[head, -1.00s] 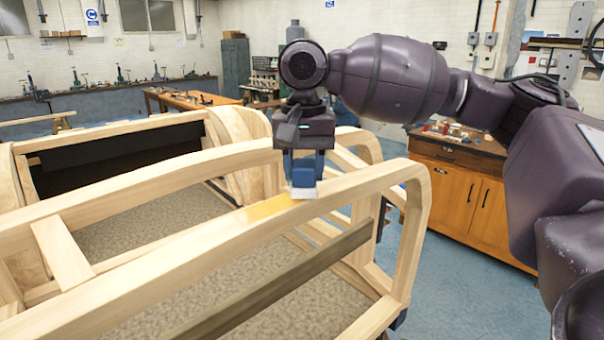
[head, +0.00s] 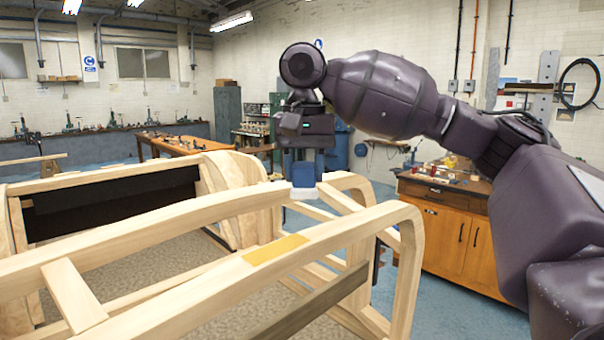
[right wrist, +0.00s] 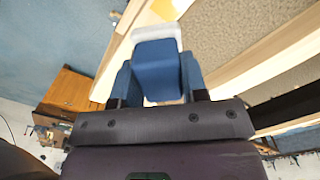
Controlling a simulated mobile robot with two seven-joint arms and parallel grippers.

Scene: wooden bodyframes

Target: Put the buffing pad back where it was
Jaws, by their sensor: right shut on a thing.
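The buffing pad (head: 304,187) is a blue block with a whitish underside. In the right wrist view the pad (right wrist: 158,66) sits between the two blue fingers, its white face pointing away from the palm. My right gripper (head: 304,163) is shut on it and holds it upright above the wooden bodyframe (head: 340,232), apart from the near rail. A yellow patch (head: 277,249) lies on that rail, below and a little left of the pad. My left gripper is out of view.
An orange wooden cabinet (head: 446,236) with small items on its top stands at the right. A wooden workbench (head: 180,148) and a grey-green locker (head: 228,117) stand farther back. Blue floor is open between bodyframe and cabinet.

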